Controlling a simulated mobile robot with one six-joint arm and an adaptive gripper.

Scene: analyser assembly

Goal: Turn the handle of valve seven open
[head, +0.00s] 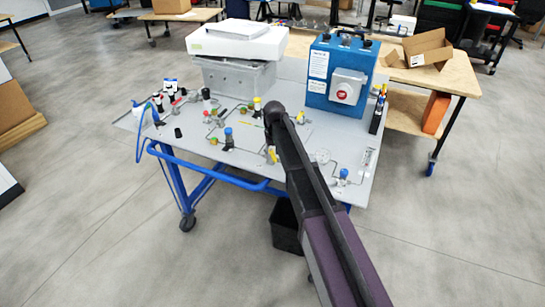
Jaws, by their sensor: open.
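A grey panel (245,160) on a blue wheeled cart carries several small valves joined by thin pipes. A valve with a yellow handle (272,155) is near the panel's middle, just left of my arm. A valve with a blue knob (229,136) is left of it, and another blue-topped valve (343,174) is at the right. No number is readable, so I cannot tell which is valve seven or how its handle is turned. My dark arm crosses the panel from the lower right and hides part of it. My gripper is not visible; it may be hidden behind the arm.
A blue box with a red button (318,88) stands at the panel's back right. A grey bin (238,78) with a white device (238,39) on top stands at the back left. A blue rail (208,169) runs along the cart's front. A wooden table (455,75) is at right.

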